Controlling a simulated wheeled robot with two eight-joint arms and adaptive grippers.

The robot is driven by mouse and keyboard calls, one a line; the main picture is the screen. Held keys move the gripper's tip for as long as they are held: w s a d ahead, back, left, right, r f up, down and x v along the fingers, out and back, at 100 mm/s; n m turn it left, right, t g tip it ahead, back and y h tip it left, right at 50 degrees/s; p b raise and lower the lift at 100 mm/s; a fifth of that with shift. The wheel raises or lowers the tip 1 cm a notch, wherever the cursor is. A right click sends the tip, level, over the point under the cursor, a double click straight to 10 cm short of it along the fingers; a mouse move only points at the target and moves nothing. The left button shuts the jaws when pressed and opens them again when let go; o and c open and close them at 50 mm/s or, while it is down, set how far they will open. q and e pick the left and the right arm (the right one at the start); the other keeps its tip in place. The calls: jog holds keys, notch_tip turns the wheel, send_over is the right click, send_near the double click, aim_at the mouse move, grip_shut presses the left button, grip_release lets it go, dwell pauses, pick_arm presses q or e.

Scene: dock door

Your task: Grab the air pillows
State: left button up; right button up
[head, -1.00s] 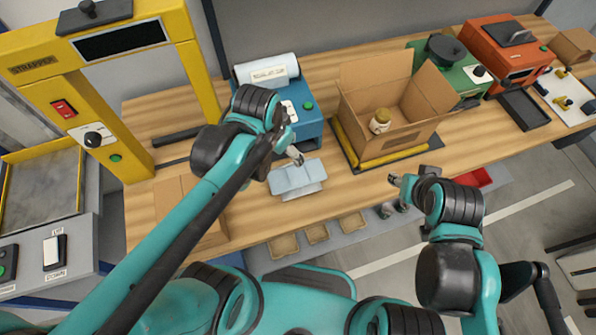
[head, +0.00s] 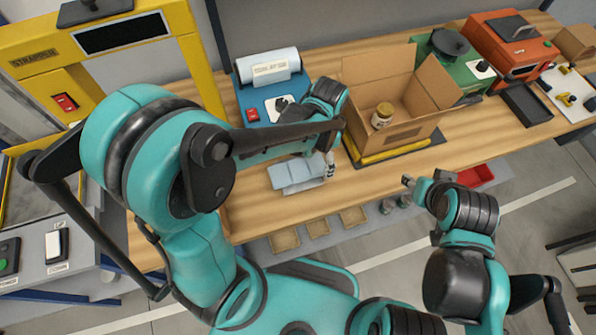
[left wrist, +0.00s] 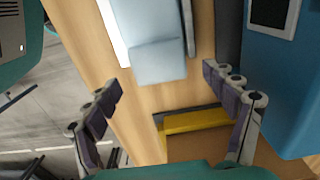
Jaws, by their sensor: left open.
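The air pillows (head: 297,175) are a pale blue, flat-looking bundle on the wooden bench in front of the blue machine. They also show at the top middle of the left wrist view (left wrist: 157,62). My left gripper (head: 329,166) is close to their right end in the head view. In the left wrist view my left gripper (left wrist: 163,84) is open, its fingers wide apart with nothing between them, and the pillows lie beyond the tips. My right gripper (head: 409,182) is off the bench's front edge, apart from the pillows; its finger opening is too small to tell.
An open carton (head: 408,115) with a jar (head: 382,116) inside stands to the right, with a yellow bar (head: 395,150) before it. The blue machine (head: 262,100) is behind the pillows. A yellow strapper frame (head: 45,63) stands left. Bare bench (head: 350,190) lies right of the pillows.

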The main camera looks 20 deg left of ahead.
pick_arm(q)
jog(key=shift+f, duration=0.65)
jog(key=shift+r, duration=0.1)
jog(key=c, duration=1)
